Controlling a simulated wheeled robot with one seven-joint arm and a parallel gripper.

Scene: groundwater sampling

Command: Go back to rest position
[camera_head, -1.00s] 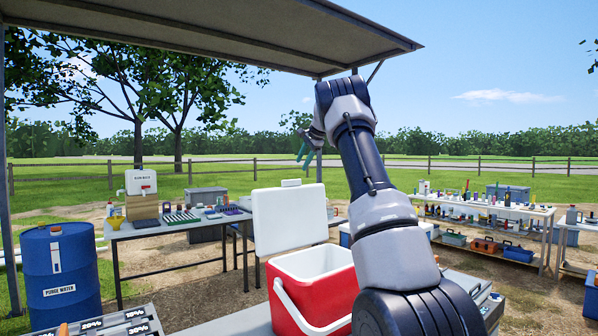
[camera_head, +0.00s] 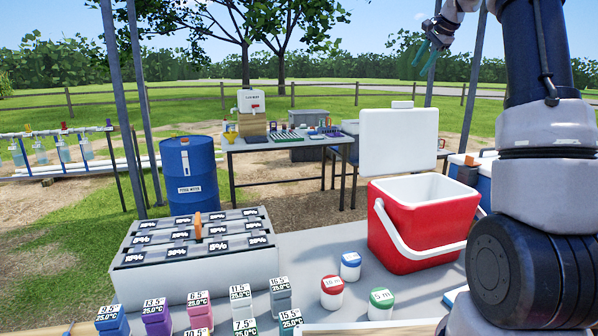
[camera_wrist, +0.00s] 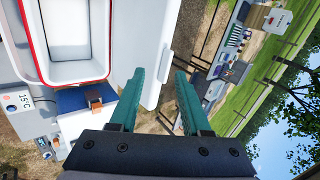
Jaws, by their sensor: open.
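My gripper (camera_head: 433,50) is raised at the upper right of the head view, with its teal fingers pointing down and to the left. In the wrist view, the two fingers of my gripper (camera_wrist: 166,105) are apart, with nothing between them. My arm fills the right side of the head view. A red cooler (camera_head: 418,226) with a white raised lid (camera_head: 398,140) and a white handle stands on the near table. The cooler (camera_wrist: 70,70) also shows at the upper left of the wrist view, its white inside visible and empty-looking. The gripper is apart from it.
A grey case (camera_head: 190,280) with percent labels is on the near table (camera_head: 300,262). Several coloured labelled blocks (camera_head: 240,300) and capped jars (camera_head: 332,292) stand at the front. A blue drum (camera_head: 188,175) and a back table (camera_head: 250,143) stand behind. Posts flank the area.

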